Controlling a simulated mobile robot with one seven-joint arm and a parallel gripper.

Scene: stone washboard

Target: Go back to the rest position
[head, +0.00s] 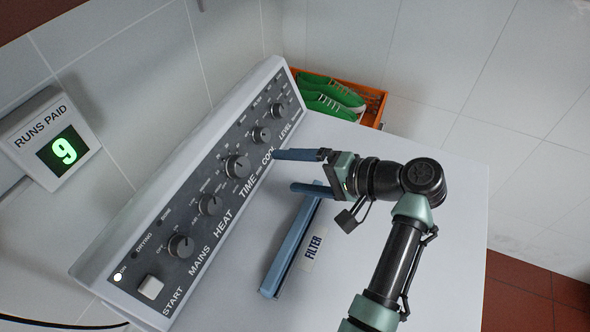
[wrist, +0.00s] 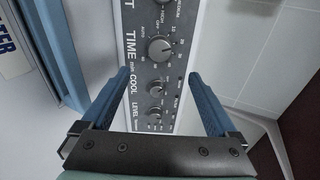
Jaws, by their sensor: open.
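My gripper (head: 306,172) is open and empty above the white machine top (head: 420,260). Its two blue fingers point left toward the machine's control panel (head: 218,193). In the wrist view my gripper (wrist: 157,97) frames the lower knobs of the panel between its fingers. The TIME knob (head: 237,167) is just left of the fingers in the head view, and the TIME knob (wrist: 160,49) is beyond the fingertips in the wrist view. I cannot tell whether a finger touches the panel.
A blue filter handle (head: 290,248) lies on the machine top beside a FILTER label (head: 313,249). An orange crate (head: 374,106) with green shoes (head: 330,95) stands behind the machine. A RUNS PAID display (head: 62,150) reading 9 is on the tiled wall. The machine top's right side is clear.

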